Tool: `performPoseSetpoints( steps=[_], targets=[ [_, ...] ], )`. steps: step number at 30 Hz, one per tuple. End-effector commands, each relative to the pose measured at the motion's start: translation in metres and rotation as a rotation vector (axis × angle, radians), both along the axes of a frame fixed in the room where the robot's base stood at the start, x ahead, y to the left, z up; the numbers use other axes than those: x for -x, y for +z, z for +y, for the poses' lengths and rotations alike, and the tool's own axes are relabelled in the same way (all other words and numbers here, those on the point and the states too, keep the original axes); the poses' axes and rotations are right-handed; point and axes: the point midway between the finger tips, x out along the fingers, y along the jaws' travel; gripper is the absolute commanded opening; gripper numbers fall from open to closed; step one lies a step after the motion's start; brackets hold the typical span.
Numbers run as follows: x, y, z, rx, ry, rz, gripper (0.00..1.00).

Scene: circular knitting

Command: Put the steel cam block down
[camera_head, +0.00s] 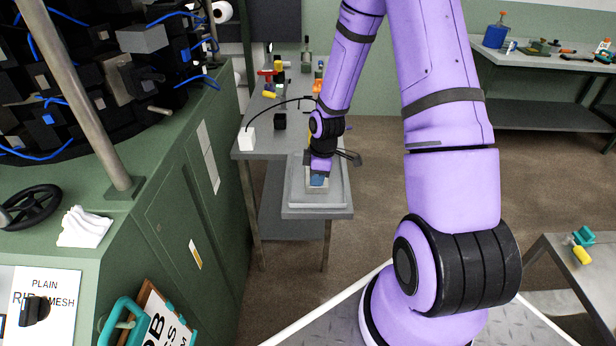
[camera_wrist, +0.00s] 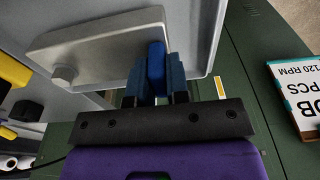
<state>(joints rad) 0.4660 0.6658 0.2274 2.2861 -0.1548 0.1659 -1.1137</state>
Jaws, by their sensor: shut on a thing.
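The steel cam block (camera_wrist: 100,48) is a pale grey slab with a bolt head at one corner and a blue part at its near end. My gripper (camera_wrist: 158,68) is shut on this blue part in the wrist view. In the head view my gripper (camera_head: 318,178) points down over the grey tray (camera_head: 333,209) at the bench's near end. The block lies over the tray, mostly hidden by my gripper. I cannot tell whether the block touches the tray floor.
The green machine cabinet (camera_head: 185,215) stands close on the left. A clipboard (camera_head: 160,318) hangs low on it. Open floor lies right of the bench.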

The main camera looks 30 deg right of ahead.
Motion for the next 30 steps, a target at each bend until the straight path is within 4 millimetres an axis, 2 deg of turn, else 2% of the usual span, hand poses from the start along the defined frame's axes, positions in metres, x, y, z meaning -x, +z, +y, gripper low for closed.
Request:
performPoseSetpoints(
  steps=[12, 13, 15, 16, 25, 30],
  targets=[
    [0.002, -0.008, -0.004, 0.0, -0.001, -0.002, 0.0],
    [0.003, -0.008, -0.004, 0.001, -0.001, -0.002, 0.2],
    [0.003, -0.007, -0.004, 0.001, -0.001, -0.002, 0.36],
    [0.002, -0.007, -0.004, 0.001, -0.001, -0.002, 0.41],
    [0.002, -0.006, -0.004, 0.0, -0.001, -0.002, 0.41],
    [0.003, 0.007, -0.006, 0.001, -0.002, -0.004, 0.41]
  ],
)
